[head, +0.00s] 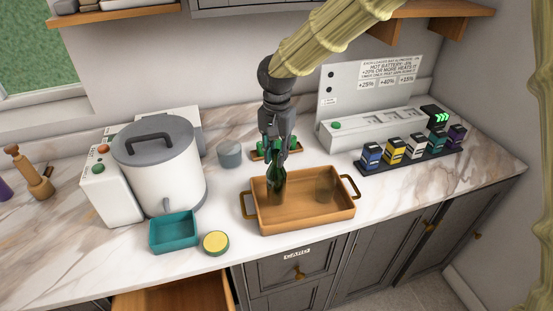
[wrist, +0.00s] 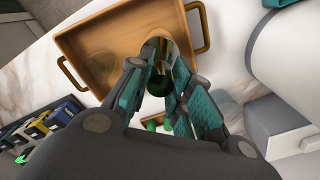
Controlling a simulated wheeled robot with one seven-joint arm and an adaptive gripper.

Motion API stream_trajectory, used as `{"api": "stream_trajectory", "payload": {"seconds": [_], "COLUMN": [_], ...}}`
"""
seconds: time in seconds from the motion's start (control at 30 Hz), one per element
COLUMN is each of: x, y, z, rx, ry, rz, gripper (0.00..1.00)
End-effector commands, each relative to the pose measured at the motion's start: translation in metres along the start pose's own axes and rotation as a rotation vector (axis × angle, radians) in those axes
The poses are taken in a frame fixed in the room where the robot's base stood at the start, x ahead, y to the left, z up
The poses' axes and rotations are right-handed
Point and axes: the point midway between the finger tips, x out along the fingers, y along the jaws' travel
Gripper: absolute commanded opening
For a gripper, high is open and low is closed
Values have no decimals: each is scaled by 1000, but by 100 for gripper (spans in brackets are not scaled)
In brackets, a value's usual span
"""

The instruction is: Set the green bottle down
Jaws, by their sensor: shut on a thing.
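The green bottle (head: 277,186) is upright at the left part of the wooden tray (head: 310,216) in the head view. My gripper (head: 276,158) is above the tray, shut on the bottle's upper part. In the wrist view my gripper's teal-padded fingers (wrist: 160,85) close around the dark green bottle (wrist: 158,84), with the tray (wrist: 90,40) beyond. I cannot tell whether the bottle's base touches the tray floor. A see-through brownish glass (head: 325,189) stands in the right part of the tray.
A white cooker (head: 165,175), a teal bin (head: 174,232) and a round yellow-topped tin (head: 216,242) are to the left. A grey lidded pot (head: 229,154) stands behind. Several coloured battery-like blocks (head: 394,152) sit in a dark rack to the right. Bare marble lies right of the tray.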

Motion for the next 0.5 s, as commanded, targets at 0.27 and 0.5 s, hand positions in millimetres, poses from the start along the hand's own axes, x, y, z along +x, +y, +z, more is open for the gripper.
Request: {"api": "stream_trajectory", "payload": {"seconds": [0.27,0.5], "x": [21,35], "y": [-2,-2], "z": [-5,-5], "rx": [0,-1], "ry": [-2,1], "rz": [1,0], "gripper": [0,0]}}
